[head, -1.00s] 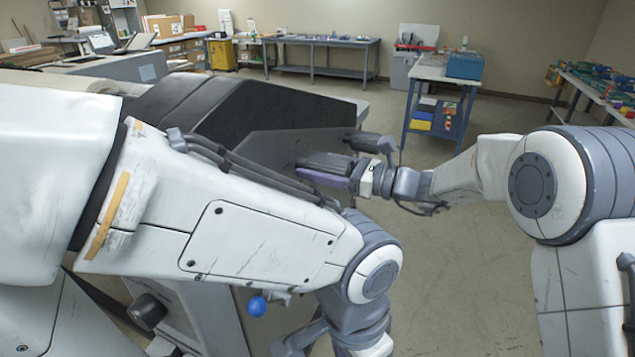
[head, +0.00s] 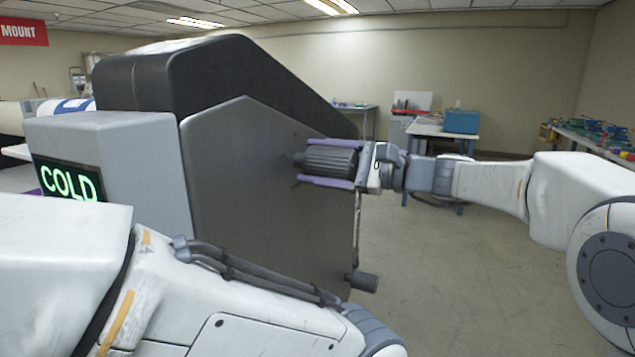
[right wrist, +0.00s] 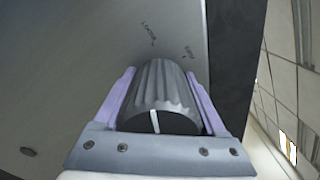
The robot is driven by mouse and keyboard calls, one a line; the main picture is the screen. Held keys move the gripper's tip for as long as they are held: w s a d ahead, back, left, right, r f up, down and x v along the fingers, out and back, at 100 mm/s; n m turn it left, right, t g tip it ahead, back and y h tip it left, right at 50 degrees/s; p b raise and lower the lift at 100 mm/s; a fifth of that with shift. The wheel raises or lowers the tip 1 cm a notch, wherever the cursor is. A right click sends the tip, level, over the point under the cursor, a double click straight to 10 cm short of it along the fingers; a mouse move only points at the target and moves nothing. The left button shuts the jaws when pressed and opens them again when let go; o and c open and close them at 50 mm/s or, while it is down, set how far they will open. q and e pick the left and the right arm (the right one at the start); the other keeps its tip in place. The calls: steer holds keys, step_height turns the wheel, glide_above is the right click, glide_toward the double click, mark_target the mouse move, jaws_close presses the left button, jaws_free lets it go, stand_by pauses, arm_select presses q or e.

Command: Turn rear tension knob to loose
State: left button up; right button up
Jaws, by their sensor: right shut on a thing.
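A dark ribbed knob (head: 330,160) sticks out from the grey side panel (head: 240,180) of the laminator. My right gripper (head: 328,165) is shut on this knob, one purple finger on each side. In the right wrist view the knob (right wrist: 158,88) sits between the two fingers, with a white pointer line on its dark end face. Two small markings (right wrist: 149,32) are on the panel beyond it; they are too blurred to read surely. My left arm crosses the lower left of the head view, and its gripper is out of view.
A second dark knob (head: 362,281) sticks out low on the panel's right edge. A green COLD display (head: 68,183) glows on the machine's left. A table with a blue box (head: 461,121) stands behind. The floor on the right is clear.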

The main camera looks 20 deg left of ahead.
mark_target(354, 167)
steer(key=shift+n+b, duration=0.6)
steer(key=o, duration=1.3)
steer(key=d, duration=0.5)
steer(key=d+b, duration=0.1)
steer(key=d, duration=0.4)
steer(key=shift+s+d, duration=0.2)
steer(key=shift+d, duration=0.1)
